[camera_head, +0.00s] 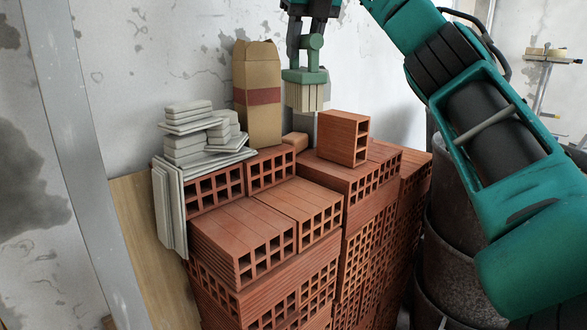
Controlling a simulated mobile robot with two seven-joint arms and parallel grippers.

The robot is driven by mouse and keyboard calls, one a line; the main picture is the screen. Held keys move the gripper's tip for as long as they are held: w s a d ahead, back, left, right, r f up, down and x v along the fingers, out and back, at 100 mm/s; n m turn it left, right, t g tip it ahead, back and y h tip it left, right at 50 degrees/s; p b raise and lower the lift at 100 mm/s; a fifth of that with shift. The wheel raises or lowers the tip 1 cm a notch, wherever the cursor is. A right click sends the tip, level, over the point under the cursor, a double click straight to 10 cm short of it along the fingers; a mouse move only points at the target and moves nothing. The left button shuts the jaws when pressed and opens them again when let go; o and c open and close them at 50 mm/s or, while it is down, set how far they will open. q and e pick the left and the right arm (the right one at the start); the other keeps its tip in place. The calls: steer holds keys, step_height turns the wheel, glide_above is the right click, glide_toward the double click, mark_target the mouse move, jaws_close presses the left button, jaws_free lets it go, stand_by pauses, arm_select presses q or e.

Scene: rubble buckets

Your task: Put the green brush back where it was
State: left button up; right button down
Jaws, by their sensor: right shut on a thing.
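The green brush (308,73) has a green handle and head with pale bristles pointing down. My right gripper (312,12) comes in from the top and is shut on the brush handle. The brush hangs upright above the back of the brick stack (268,228), its bristles just above and behind the single brick on top. I cannot tell whether the bristles touch anything behind that brick. My left gripper is not in view.
Stacked grey tiles (186,135) lie at the left end of the bricks. A single upright brick (343,138) stands on top. Dark buckets (452,235) are stacked at the right.

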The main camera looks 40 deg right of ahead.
step_height(320, 180, down, 19)
steer(key=shift+s+f+b, duration=0.15)
steer(key=shift+s+b, duration=0.1)
steer(key=shift+b, duration=0.2)
steer(key=shift+f, duration=0.15)
steer(key=c, duration=0.8)
jaws_free()
steer(key=shift+o, duration=0.2)
